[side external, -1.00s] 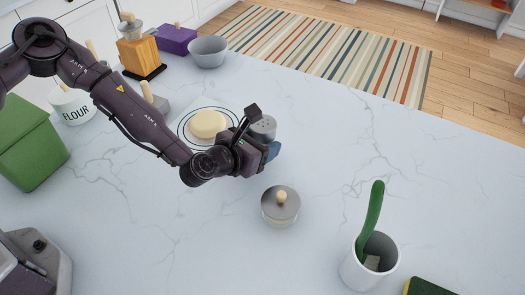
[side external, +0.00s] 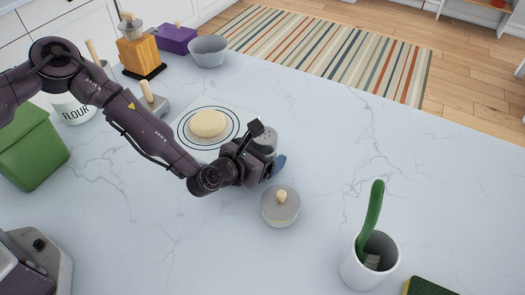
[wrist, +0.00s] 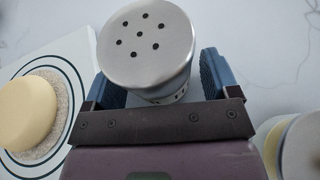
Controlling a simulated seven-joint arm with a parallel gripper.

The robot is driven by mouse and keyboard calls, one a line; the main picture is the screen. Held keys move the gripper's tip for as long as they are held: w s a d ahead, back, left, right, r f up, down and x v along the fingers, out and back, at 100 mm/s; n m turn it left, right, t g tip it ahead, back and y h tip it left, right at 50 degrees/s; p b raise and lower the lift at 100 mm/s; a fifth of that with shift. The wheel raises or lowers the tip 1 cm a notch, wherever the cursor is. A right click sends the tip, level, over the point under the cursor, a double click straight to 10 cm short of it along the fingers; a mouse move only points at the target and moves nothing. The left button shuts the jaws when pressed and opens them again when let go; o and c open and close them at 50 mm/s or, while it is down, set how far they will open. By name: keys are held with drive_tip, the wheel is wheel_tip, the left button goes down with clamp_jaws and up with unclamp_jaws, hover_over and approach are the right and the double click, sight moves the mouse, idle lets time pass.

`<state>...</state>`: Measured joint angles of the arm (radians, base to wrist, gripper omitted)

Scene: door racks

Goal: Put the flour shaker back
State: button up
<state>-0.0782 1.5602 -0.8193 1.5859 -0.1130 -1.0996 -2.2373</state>
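The flour shaker (side external: 266,135), a pale cylinder with a round grey metal lid with several holes, stands at my gripper near the middle of the counter. In the wrist view its lid (wrist: 144,45) fills the space between the two blue fingers. My gripper (side external: 272,160) is low over the counter; in the wrist view it (wrist: 165,85) has its fingers wide apart around the shaker, with a narrow gap at the right finger. The left finger is partly hidden by the lid. The shaker's base is hidden, so contact with the counter is not clear.
A lidded glass jar (side external: 281,206) stands close in front of my gripper. Dough (side external: 207,123) lies on a white board (side external: 184,137) to the left. A white FLOUR canister (side external: 75,110) and green bin (side external: 32,155) stand farther left. A cup (side external: 368,268) stands front right.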

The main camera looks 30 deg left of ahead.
drive_tip(key=shift+r, duration=0.25)
drive_tip(key=v, duration=1.2)
drive_tip(key=shift+s+f, duration=0.1)
drive_tip(key=shift+w+d+r+m+h, duration=0.1)
drive_tip(key=shift+w+r+m+h, duration=0.25)
drive_tip(key=shift+m, duration=0.35)
drive_tip(key=s+a+r+m+g+y, duration=0.1)
drive_tip(key=s+a+r+m+g, duration=0.15)
drive_tip(key=a+r+m, duration=0.7)
drive_tip(key=s+a+r+m+g+y, duration=0.1)
drive_tip(key=a+r+m+g, duration=0.3)
drive_tip(key=r+m, duration=0.95)
drive_tip(key=s+a+r+m+y, duration=0.1)
drive_tip(key=s+a+r+m, duration=0.2)
drive_tip(key=s, duration=0.5)
drive_tip(key=s+a+r+m, duration=0.3)
drive_tip(key=s+a+m, duration=0.3)
drive_tip(key=s, duration=0.2)
drive_tip(key=shift+s+g+y, duration=0.2)
drive_tip(key=shift+g+y, duration=0.15)
drive_tip(key=shift+g, duration=0.1)
